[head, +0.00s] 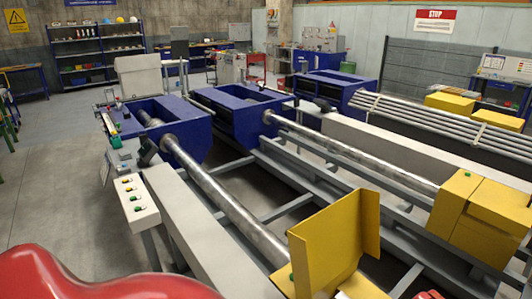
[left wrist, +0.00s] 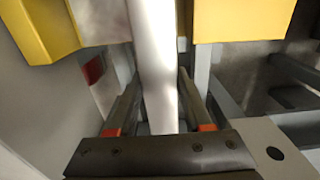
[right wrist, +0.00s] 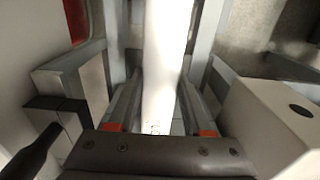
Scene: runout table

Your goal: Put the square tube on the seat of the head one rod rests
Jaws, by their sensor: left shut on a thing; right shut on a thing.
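A long pale tube (left wrist: 156,55) runs between the fingers of my left gripper (left wrist: 156,88), which is shut on it. A pale tube also lies between the fingers of my right gripper (right wrist: 163,88), which is shut on it. I take it for the square tube; its cross-section and ends are unclear. Neither gripper can be made out in the head view. There, a round rod (head: 215,190) runs from the left blue head (head: 190,135) to an open yellow hood (head: 335,240). Another rod (head: 350,150) runs from the middle blue head (head: 235,100). I cannot make out the seat.
A yellow box (head: 475,215) stands at the right end of the middle line. Several thin bars (head: 430,107) lie at the back right. A button panel (head: 133,198) stands at the near left. Yellow blocks (left wrist: 240,18) flank the tube in the left wrist view. The left floor is clear.

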